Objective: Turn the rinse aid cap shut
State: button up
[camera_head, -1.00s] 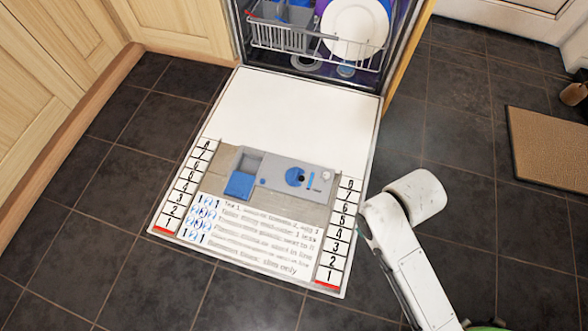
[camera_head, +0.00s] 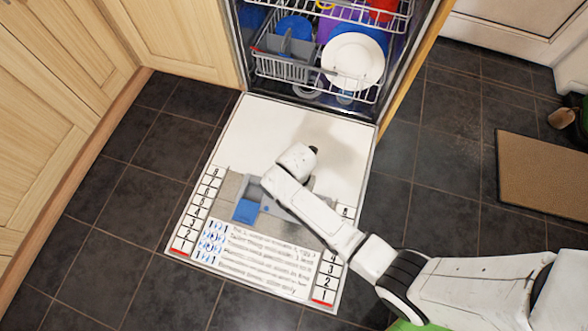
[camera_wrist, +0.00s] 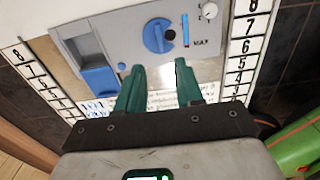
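The rinse aid cap (camera_wrist: 155,36) is a round blue disc with a raised grip, set in the grey dispenser panel (camera_wrist: 118,45) in the wrist view. A blue strip and "MAX" lettering are to its right. My gripper (camera_wrist: 159,72) has two green fingers, parted with an empty gap between them. Their tips appear just below the cap in the picture; I see no contact. In the head view my arm covers the cap and most of the dispenser, and the fingers are hidden.
The dispenser's blue flap (camera_wrist: 100,81) stands open left of the cap. Dark tiled floor surrounds the door.

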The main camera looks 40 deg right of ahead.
notch_tip(320, 180, down, 11)
jog(key=b, duration=0.6)
jog(key=shift+r, duration=0.15)
jog(key=shift+c, duration=0.5)
grip_shut()
